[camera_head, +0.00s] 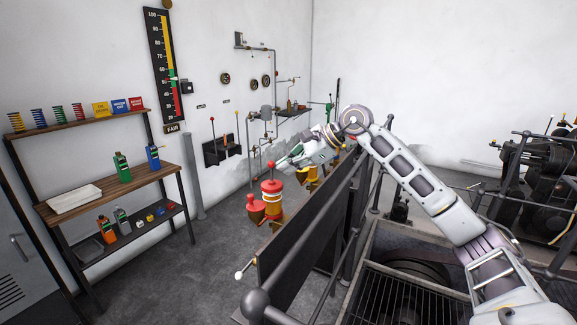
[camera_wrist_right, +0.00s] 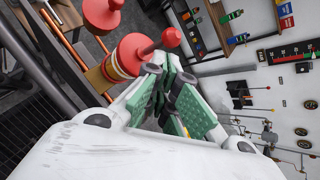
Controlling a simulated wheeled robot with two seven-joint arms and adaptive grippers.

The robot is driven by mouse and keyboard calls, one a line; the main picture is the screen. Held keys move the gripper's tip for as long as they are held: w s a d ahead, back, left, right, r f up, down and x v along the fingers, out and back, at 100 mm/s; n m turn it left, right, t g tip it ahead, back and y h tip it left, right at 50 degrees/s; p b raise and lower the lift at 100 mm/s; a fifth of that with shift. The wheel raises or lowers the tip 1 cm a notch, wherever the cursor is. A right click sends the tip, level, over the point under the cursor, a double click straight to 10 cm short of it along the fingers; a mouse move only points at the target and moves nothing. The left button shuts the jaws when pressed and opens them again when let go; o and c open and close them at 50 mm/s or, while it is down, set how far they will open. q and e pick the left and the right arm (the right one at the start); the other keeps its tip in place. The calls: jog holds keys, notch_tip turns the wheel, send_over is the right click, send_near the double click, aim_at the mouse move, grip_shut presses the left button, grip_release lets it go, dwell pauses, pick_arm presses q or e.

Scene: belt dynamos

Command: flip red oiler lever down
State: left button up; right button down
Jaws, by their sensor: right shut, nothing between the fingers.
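A red oiler (camera_head: 271,188) with a pale band stands on the rail beside the dark panel. Its lever ends in a red ball (camera_head: 271,164) and points straight up. In the right wrist view the oiler (camera_wrist_right: 124,58) lies sideways, with the ball (camera_wrist_right: 171,37) just beyond my fingertips. My right gripper (camera_head: 279,165) reaches in from the right. Its green-padded fingers (camera_wrist_right: 168,68) are shut and empty, close beside the lever; I cannot tell whether they touch it. My left gripper is not in view.
A second red oiler (camera_head: 256,206) stands just left of the first, and yellow ones (camera_head: 312,174) stand behind, partly hidden by my arm. The dark panel (camera_head: 305,235) and railing run below my right arm. A wooden shelf (camera_head: 120,190) with bottles stands at left. The floor between is clear.

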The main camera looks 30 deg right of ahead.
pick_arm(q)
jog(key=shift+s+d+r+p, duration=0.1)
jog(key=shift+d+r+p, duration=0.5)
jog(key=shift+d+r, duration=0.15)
pick_arm(e)
jog(key=shift+w+r+g, duration=0.15)
jog(key=shift+r+g, duration=0.05)
jog(key=shift+g, duration=0.1)
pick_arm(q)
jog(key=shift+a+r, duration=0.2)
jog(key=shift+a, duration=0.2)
pick_arm(e)
jog(key=shift+a+h, duration=0.1)
jog(key=shift+h, duration=0.3)
pick_arm(q)
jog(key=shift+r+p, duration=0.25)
jog(key=shift+p, duration=0.25)
pick_arm(e)
jog(key=shift+w+r+g, duration=0.1)
jog(key=shift+g, duration=0.2)
